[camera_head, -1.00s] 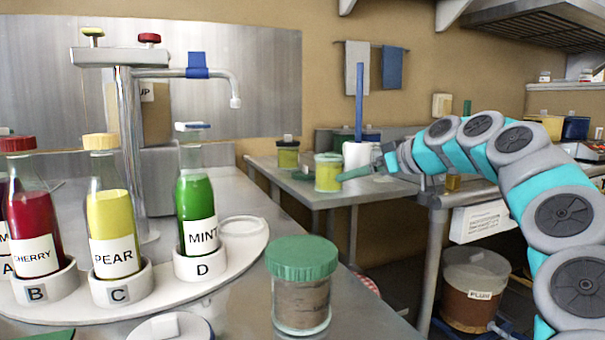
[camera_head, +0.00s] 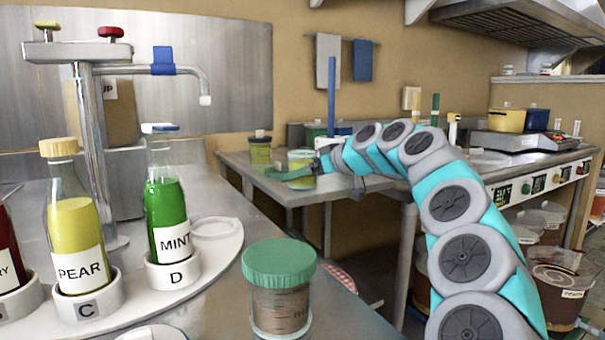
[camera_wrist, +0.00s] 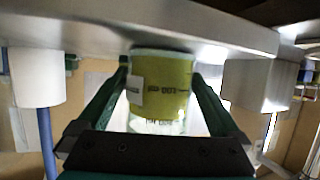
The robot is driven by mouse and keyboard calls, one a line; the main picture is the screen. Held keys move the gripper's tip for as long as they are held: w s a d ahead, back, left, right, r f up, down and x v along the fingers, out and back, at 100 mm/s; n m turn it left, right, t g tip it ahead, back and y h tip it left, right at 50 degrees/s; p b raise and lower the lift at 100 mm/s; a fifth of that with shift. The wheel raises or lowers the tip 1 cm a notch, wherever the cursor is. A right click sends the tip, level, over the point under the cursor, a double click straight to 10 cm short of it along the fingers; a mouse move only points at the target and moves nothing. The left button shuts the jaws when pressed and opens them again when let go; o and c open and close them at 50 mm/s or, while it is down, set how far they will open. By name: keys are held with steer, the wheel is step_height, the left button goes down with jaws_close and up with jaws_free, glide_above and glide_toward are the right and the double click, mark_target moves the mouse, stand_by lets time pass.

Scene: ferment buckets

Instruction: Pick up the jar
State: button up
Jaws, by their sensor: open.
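A jar with yellow-green contents (camera_head: 301,160) stands on the metal side table at mid-distance. My gripper (camera_head: 292,174) is at this jar, with its green fingers across the jar's lower part in the head view. In the wrist view the picture looks upside down, and the jar (camera_wrist: 161,85) with dark print sits between the two open fingers (camera_wrist: 160,75). One finger is on each side of it; I cannot tell whether they touch it.
A similar jar (camera_head: 260,151) stands to the left on the side table. A larger green-lidded jar (camera_head: 280,295) stands on the near counter beside the white bottle rack (camera_head: 216,250) with a yellow bottle (camera_head: 78,235) and green bottle (camera_head: 168,215). A blue pole (camera_head: 331,95) rises behind.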

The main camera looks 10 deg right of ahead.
steer(key=c, duration=1.5)
jaws_close()
steer(key=shift+r, duration=0.1)
